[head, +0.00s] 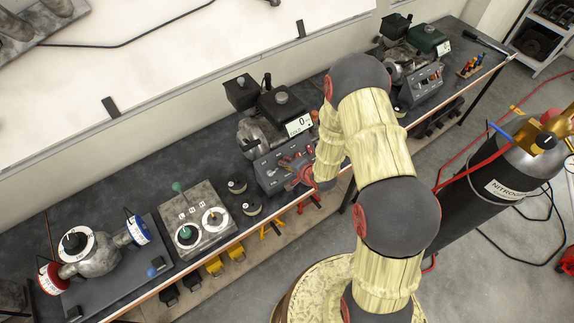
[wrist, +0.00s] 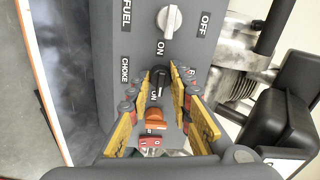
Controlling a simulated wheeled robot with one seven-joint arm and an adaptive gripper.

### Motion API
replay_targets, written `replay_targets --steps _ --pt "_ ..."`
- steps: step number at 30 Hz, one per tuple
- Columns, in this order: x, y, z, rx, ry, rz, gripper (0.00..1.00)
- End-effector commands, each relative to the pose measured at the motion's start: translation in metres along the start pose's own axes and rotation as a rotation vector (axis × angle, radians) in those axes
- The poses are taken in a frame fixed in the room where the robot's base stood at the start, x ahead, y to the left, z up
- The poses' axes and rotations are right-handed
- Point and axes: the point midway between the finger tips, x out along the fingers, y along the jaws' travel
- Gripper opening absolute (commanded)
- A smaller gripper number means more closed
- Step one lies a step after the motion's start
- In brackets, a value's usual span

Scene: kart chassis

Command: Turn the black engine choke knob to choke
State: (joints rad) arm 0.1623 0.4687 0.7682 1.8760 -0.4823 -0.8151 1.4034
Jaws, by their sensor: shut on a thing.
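The black choke knob (wrist: 158,82) sits on a grey panel (wrist: 110,40) in the wrist view, with "CHOKE" printed to its left and a partly covered label to its right. Its long grip runs roughly up and down the picture. My gripper (wrist: 155,86) has its yellow-padded fingers on either side of the knob and is shut on it. The fingers partly cover the panel around it. In the head view my gripper (head: 308,176) is at the grey engine panel (head: 268,178), and my arm hides part of it; the knob is not clear there.
Above the choke knob is a white fuel knob (wrist: 170,18). Below it are an orange knob (wrist: 156,117) and a red rocker switch (wrist: 150,142), close between the fingers. On the bench are a grey lever box (head: 195,222) and another engine panel (head: 420,85).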

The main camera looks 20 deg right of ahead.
Motion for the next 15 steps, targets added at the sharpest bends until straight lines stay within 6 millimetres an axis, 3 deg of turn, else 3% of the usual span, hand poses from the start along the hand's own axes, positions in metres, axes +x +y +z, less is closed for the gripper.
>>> replay_targets --steps 1,2,11,15 --pt "-0.0001 0.0012 0.0001 0.001 0.0 0.002 0.0" --pt "-0.0001 0.0012 0.0002 0.001 0.0 0.002 0.21" --pt "-0.0001 0.0006 0.0001 0.0 0.0 0.001 0.38" --pt "-0.0001 0.0003 0.0001 0.0 0.0 0.001 0.4"
